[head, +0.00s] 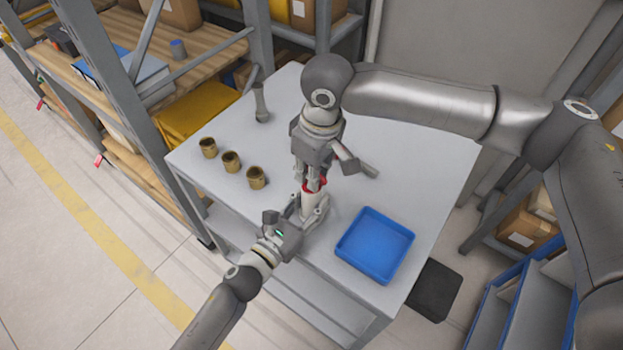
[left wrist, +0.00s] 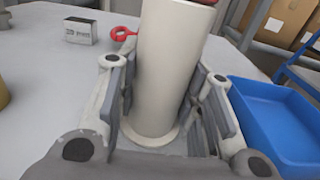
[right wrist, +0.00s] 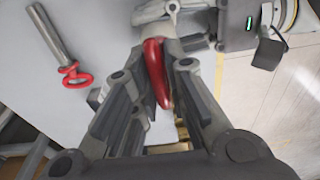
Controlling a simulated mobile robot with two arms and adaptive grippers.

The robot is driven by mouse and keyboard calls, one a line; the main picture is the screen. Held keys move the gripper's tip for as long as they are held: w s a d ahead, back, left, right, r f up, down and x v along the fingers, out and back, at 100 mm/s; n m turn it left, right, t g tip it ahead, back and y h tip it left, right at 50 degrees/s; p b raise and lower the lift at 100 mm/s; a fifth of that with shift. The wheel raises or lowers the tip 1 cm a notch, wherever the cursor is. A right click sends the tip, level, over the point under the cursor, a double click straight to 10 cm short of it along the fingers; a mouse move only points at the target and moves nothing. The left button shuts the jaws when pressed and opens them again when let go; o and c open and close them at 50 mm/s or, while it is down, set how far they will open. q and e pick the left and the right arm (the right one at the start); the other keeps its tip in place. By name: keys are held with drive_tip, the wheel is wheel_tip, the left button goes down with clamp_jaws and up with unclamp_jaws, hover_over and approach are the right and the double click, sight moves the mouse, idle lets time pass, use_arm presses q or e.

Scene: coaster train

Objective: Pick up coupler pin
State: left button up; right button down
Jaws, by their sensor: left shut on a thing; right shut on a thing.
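A pale cylinder (head: 313,207) with a flared base stands on the grey table. My left gripper (head: 305,215) is shut around its lower part; the left wrist view shows the cylinder (left wrist: 167,70) between the fingers. My right gripper (head: 313,183) points down above it, shut on a red handle (right wrist: 156,72) at the cylinder's top. What lies below this handle is hidden, so I cannot tell whether it is a pin's ring. Another grey coupler pin with a red ring (right wrist: 76,77) lies on the table beside my right gripper. Its red ring (left wrist: 122,34) also shows in the left wrist view.
An empty blue tray (head: 374,246) sits at the table's front right. Three brown cups (head: 231,161) stand in a row at the left. A small labelled box (left wrist: 80,31) lies behind the cylinder. Shelving (head: 150,70) stands beyond the table's left edge.

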wheel_tip(320, 180, up, 18)
idle(0.4)
use_arm(q)
drive_tip(key=o, duration=1.1)
drive_tip(key=shift+o, duration=0.2)
drive_tip(key=shift+s+a, duration=0.1)
drive_tip(key=v, duration=1.1)
drive_tip(key=shift+s+a, duration=0.25)
